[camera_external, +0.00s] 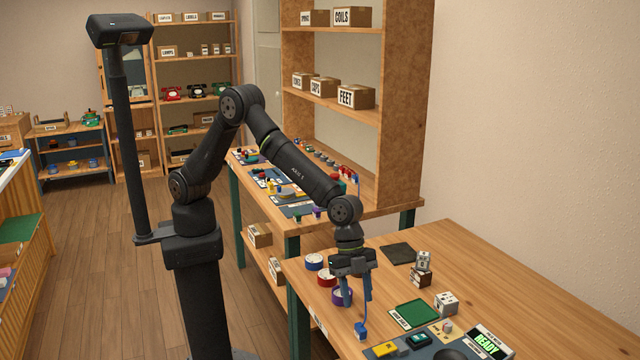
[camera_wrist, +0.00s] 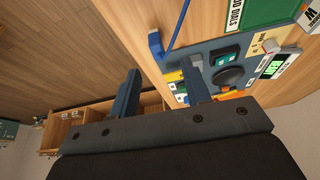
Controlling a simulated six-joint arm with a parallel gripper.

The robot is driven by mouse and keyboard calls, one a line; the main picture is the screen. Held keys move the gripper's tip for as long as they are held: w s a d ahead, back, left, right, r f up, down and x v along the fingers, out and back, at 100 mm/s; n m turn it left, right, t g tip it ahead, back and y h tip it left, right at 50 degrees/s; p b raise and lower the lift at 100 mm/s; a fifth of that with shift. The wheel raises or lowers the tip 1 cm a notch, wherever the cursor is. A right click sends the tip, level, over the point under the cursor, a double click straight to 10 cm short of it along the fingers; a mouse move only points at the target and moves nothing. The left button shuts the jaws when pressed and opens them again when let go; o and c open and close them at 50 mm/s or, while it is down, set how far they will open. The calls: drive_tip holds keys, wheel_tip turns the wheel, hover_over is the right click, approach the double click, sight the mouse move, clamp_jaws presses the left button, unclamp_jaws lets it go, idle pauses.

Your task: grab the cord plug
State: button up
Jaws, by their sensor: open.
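The cord plug (camera_external: 361,331) is a small blue block at the lower end of a blue cord, near the table's front edge. In the wrist view the plug (camera_wrist: 156,43) shows just beyond my fingertips, between their lines, with its cord (camera_wrist: 179,25) running up to the top edge. My gripper (camera_external: 357,301) is open and empty, with its fingers pointing down above the plug. Its two fingers also show in the wrist view (camera_wrist: 160,67), apart from each other, with the plug outside them.
A test panel (camera_external: 456,348) with a READY screen lies right of the plug. A green mat (camera_external: 414,313) lies behind it. Rolls of red, blue and purple tape (camera_external: 342,295) stand left. A white block (camera_external: 445,303) and small boxes (camera_external: 421,277) stand farther right.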

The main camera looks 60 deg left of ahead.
sight(358, 323)
drive_tip(key=x, duration=0.7)
drive_tip(key=shift+s+a+f, duration=0.25)
drive_tip(key=shift+s+f, duration=0.05)
drive_tip(key=shift+d+f, duration=0.25)
drive_tip(key=shift+f, duration=0.15)
drive_tip(key=shift+c, duration=0.4)
clamp_jaws()
